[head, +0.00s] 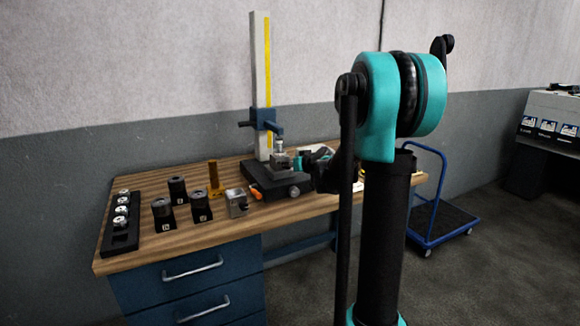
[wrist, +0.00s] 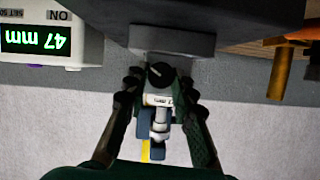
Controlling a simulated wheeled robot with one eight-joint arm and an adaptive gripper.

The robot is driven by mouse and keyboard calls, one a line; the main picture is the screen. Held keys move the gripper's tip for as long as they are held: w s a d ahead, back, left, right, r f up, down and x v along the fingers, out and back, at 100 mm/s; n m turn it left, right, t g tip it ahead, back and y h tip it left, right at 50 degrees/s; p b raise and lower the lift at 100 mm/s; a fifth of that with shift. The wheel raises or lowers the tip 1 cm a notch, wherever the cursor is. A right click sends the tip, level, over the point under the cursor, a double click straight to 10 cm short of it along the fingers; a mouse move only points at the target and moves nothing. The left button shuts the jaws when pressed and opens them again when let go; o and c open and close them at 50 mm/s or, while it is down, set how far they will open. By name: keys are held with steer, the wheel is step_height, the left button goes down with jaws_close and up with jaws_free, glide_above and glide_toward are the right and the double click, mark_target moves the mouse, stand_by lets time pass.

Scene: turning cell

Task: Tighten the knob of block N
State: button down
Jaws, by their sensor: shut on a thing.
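In the wrist view, which is upside down, my gripper (wrist: 160,81) has its fingertips on either side of a dark round knob (wrist: 160,74) with a white pointer mark. My gripper is shut on this knob. The knob sits by a grey base (wrist: 172,39), in line with the height stand's blue and yellow parts. In the head view my gripper (head: 312,158) is at the stand's dark base (head: 278,182), beside a small silver piece (head: 283,160). Lettered dark blocks (head: 163,214) stand on the bench; I cannot read surely which is N.
The tall stand (head: 261,70) rises behind. A display (wrist: 40,38) reads 47 mm. A brass post (head: 213,178), a silver block (head: 238,203), an orange-handled tool (head: 256,194) and a rack (head: 120,240) share the wooden bench (head: 190,240). A blue cart (head: 440,215) stands right.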

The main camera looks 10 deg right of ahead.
steer(key=shift+d+m+y, duration=0.1)
steer(key=shift+m+y, duration=0.6)
steer(key=shift+m, duration=0.2)
steer(key=c, duration=1.3)
jaws_free()
steer(key=shift+o, duration=0.2)
steer(key=v, duration=1.2)
steer(key=shift+r, duration=0.15)
steer(key=shift+w, duration=0.15)
